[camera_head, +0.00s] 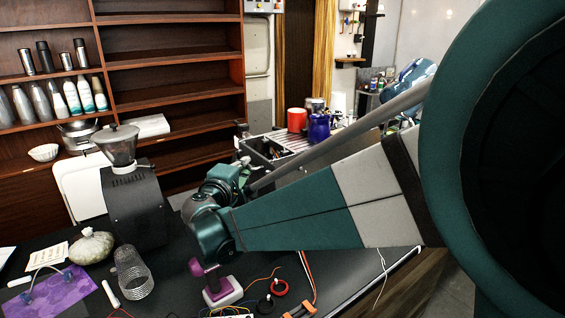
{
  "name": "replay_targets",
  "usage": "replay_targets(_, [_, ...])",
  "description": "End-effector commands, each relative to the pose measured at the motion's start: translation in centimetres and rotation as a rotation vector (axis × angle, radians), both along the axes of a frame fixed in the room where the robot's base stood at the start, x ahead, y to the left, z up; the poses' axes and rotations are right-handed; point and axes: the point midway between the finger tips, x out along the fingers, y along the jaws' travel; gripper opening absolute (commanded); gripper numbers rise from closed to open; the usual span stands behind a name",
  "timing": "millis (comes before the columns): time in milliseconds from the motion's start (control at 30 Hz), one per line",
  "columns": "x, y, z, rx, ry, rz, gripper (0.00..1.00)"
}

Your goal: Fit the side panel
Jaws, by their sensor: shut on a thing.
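My teal and grey arm reaches in from the right to a joint above the counter. My gripper's fingers cannot be made out; they seem hidden behind the arm and its joints. What looks like the brewer, a dark machine with a slatted metal top (297,139), stands behind my arm, partly covered by it. A dark open space (264,149) with small parts shows at its left end. I cannot clearly identify the side panel. A pale flat panel with rounded corners (77,187) stands behind the black grinder, partly hidden by it.
The black grinder (137,214) stands left of my arm's joint. A wire mesh cylinder (132,274), a purple and white tool (217,287) and loose wires lie on the dark counter in front. A red pot (297,119) and blue jug (319,127) stand beyond my arm.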

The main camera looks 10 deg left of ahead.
Motion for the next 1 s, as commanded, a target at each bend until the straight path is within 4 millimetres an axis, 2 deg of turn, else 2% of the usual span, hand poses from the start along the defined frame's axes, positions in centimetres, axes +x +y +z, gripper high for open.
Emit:
replay_targets(33, [0.25,-0.5,0.12,-0.002,-0.002,-0.009,0.0])
replay_targets(1000, [0.08,-0.42,-0.41,-0.001,0.0,-0.009,0.0])
